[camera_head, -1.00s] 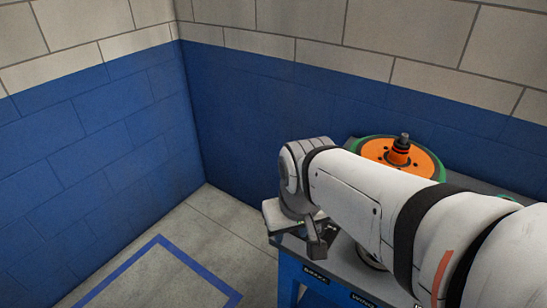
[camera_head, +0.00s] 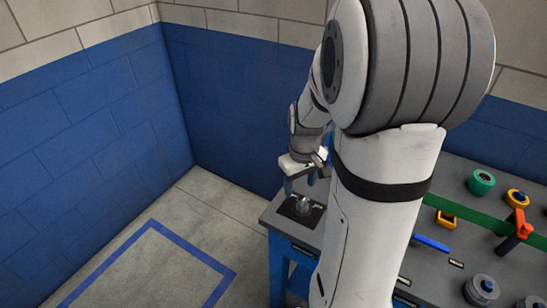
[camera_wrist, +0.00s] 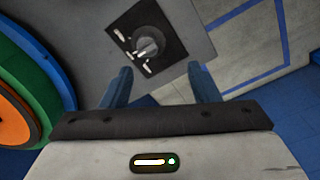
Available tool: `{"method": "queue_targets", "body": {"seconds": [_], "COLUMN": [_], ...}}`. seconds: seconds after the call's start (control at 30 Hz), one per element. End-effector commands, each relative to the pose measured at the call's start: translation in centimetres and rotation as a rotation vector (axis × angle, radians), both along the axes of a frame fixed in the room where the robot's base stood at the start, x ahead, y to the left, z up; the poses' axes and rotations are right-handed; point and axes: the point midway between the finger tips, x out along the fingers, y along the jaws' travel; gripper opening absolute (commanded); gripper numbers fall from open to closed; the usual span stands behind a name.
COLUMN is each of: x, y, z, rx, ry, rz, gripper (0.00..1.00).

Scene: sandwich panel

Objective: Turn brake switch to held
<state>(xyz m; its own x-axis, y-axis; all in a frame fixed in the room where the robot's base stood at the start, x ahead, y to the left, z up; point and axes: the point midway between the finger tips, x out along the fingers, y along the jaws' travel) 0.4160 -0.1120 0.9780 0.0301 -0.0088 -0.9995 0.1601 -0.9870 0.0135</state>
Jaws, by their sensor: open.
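The brake switch (camera_head: 302,206) is a grey rotary knob on a dark square plate at the left corner of the grey panel top. In the wrist view the knob (camera_wrist: 148,46) sits on its black plate with white marks around it, too small to read. My gripper (camera_head: 305,184) is just above the knob in the head view, pointing down. In the wrist view my gripper (camera_wrist: 164,78) shows two blue fingers spread apart with nothing between them. The knob lies beyond the fingertips, a little left of their middle, and appears untouched.
A large wheel with orange, green and blue rings (camera_wrist: 38,90) is close on the left in the wrist view. Several coloured knobs and levers, such as a red lever (camera_head: 520,228), stand on the panel's right. Blue block walls (camera_head: 240,110) stand behind. My arm hides the panel's middle.

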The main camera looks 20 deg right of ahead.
Motion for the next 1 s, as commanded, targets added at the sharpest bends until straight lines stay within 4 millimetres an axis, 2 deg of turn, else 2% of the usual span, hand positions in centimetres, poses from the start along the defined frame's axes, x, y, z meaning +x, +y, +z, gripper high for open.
{"method": "queue_targets", "body": {"seconds": [0.1, 0.2, 0.37, 0.7, 1.0], "x": [0.8, 1.0, 1.0, 1.0, 1.0], "y": [-1.5, -2.1, -2.2, -2.2, -2.2], "z": [-1.4, -2.2, -4.0, -9.0, -10.0], "rx": [0.006, 0.009, 0.010, 0.010, 0.008], "ry": [0.023, 0.031, 0.035, 0.034, 0.031], "rz": [0.015, 0.022, 0.026, 0.024, 0.023], "gripper": [0.55, 0.55, 0.55, 0.55, 0.55]}}
